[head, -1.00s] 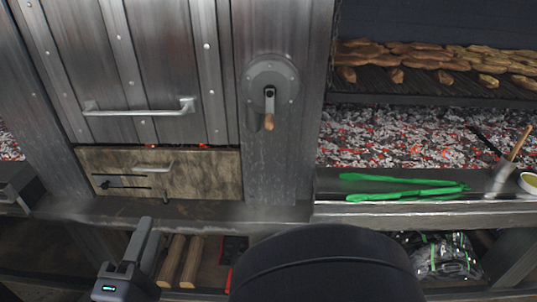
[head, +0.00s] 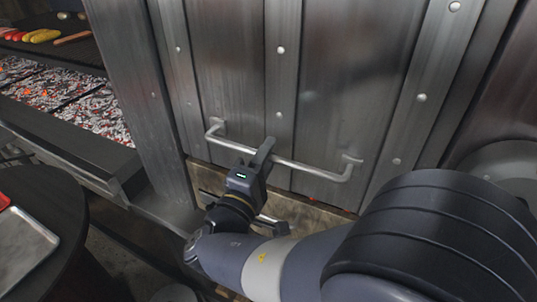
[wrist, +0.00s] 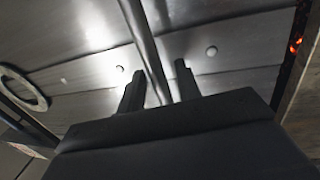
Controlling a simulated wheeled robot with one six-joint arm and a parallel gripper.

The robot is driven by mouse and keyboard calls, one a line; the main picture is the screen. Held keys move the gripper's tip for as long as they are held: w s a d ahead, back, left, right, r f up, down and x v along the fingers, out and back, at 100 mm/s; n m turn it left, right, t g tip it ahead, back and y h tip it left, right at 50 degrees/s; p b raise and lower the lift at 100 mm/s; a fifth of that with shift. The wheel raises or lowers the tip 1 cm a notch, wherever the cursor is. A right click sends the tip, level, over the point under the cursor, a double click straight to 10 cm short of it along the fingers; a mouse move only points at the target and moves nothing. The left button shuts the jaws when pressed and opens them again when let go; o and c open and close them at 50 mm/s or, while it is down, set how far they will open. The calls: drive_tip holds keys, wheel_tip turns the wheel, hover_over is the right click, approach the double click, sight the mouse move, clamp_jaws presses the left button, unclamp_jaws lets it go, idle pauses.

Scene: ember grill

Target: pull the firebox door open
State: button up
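The firebox door (head: 335,85) is a grey steel panel with riveted straps, and it looks closed. Its long bar handle (head: 310,171) runs across its lower part. My gripper (head: 265,150) is at the left half of this handle, with a finger over the bar. In the wrist view, the handle bar (wrist: 147,45) runs between the two dark fingers of my gripper (wrist: 159,88). The fingers stand apart, with narrow gaps seeming to show beside the bar. Whether either finger touches it is hard to tell.
Below the door is a brown panel (head: 295,217) with a small handle, partly hidden by my arm. To the left are a bed of embers (head: 75,110), food on a grill (head: 45,36) and a dark round table (head: 55,205) with a metal tray (head: 22,245).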

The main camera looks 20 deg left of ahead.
drive_tip(key=shift+c, duration=0.3)
clamp_jaws()
wheel_tip(320, 180, up, 40)
drive_tip(key=p, duration=1.4)
drive_tip(key=shift+f, duration=0.2)
drive_tip(key=shift+o, duration=0.3)
unclamp_jaws()
drive_tip(key=shift+f, duration=0.2)
drive_tip(key=shift+s, duration=0.1)
